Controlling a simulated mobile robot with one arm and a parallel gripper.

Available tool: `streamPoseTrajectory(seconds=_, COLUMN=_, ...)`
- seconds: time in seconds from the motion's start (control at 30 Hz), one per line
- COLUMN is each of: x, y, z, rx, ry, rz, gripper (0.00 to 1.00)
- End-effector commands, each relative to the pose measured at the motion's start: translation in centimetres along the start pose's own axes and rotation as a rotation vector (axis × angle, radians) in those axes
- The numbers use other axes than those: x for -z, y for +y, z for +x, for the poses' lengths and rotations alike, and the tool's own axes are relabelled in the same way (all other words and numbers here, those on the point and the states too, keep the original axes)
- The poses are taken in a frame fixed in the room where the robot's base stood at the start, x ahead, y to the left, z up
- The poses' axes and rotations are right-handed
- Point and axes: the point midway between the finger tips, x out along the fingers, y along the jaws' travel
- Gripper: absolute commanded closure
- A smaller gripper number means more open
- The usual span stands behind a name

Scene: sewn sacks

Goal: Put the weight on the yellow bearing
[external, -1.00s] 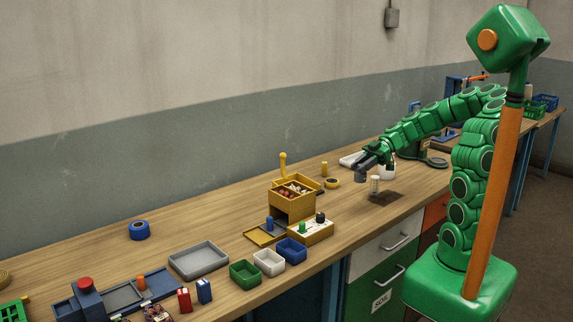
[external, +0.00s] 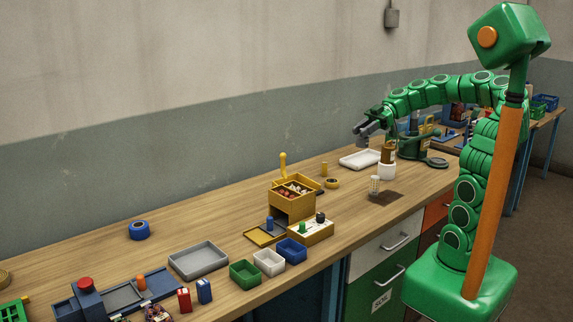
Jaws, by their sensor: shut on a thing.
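My gripper (external: 368,130) is raised above the bench, over the area behind the white tray. It is shut on a small grey piece (external: 362,131), which looks like the weight; the fingers are also grey, so its outline is hard to tell. A yellow ring with a dark centre (external: 332,183), which looks like the yellow bearing, lies flat on the bench, below and left of my gripper. A small yellow cylinder (external: 324,169) stands just behind it.
A white tray (external: 360,160) lies below my gripper. Right of it stand a white cup (external: 387,172) with a brown thing above it and a clear jar (external: 375,185). A yellow box (external: 292,204) stands left of the ring.

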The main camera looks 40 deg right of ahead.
Motion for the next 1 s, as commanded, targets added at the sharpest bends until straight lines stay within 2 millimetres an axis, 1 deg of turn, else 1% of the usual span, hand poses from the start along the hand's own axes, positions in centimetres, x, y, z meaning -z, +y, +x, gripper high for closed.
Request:
streamPoseTrajectory(seconds=0.07, x=-0.6, y=0.8, z=-0.1, rx=-0.022, ry=0.005, rz=0.012, gripper=1.00)
streamPoseTrajectory(seconds=0.17, x=-2.0, y=2.3, z=-0.4, rx=-0.070, ry=0.012, rz=0.032, gripper=1.00)
streamPoseTrajectory(seconds=0.27, x=-4.1, y=4.2, z=-0.8, rx=-0.131, ry=0.016, rz=0.057, gripper=1.00)
streamPoseTrajectory(seconds=0.4, x=-7.3, y=6.9, z=-1.6, rx=-0.224, ry=0.018, rz=0.096, gripper=1.00)
streamPoseTrajectory(seconds=0.5, x=-9.5, y=8.5, z=-2.3, rx=-0.286, ry=0.014, rz=0.119, gripper=1.00)
streamPoseTrajectory(seconds=0.63, x=-11.9, y=10.0, z=-3.1, rx=-0.349, ry=0.007, rz=0.146, gripper=1.00)
streamPoseTrajectory(seconds=0.8, x=-13.6, y=10.9, z=-3.6, rx=-0.391, ry=0.001, rz=0.164, gripper=1.00)
streamPoseTrajectory(seconds=1.0, x=-14.5, y=12.3, z=-3.5, rx=-0.402, ry=-0.003, rz=0.168, gripper=1.00)
